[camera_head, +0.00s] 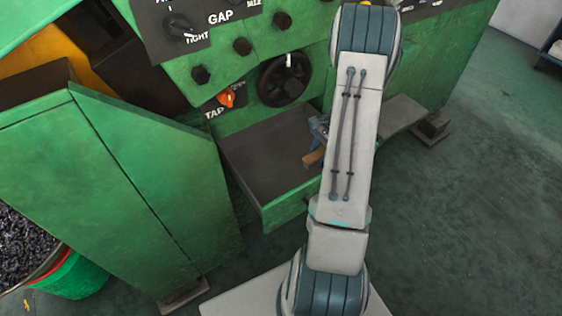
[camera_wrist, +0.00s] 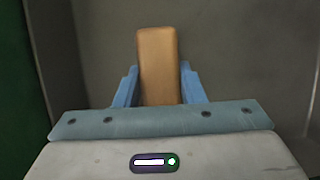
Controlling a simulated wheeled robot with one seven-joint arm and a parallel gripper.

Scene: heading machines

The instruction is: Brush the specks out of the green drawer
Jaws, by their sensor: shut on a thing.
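The green drawer (camera_head: 284,211) is pulled out from the front of the green machine. Its dark floor (camera_head: 262,150) shows no specks that I can make out. My gripper (camera_head: 316,143) is over the right part of the drawer, partly hidden behind my arm. It is shut on a tan wooden block-like piece, likely the brush (camera_head: 313,157). In the wrist view the brush (camera_wrist: 158,65) sits between the two blue fingers of my gripper (camera_wrist: 158,88). Its bristles are not visible. I cannot tell whether it touches the drawer floor.
The machine's panel (camera_head: 240,45) with several black knobs, a black handwheel (camera_head: 285,80) and an orange knob (camera_head: 226,97) rises behind the drawer. A green cabinet (camera_head: 110,180) stands close on the left. A green bin (camera_head: 75,279) holds dark bits.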

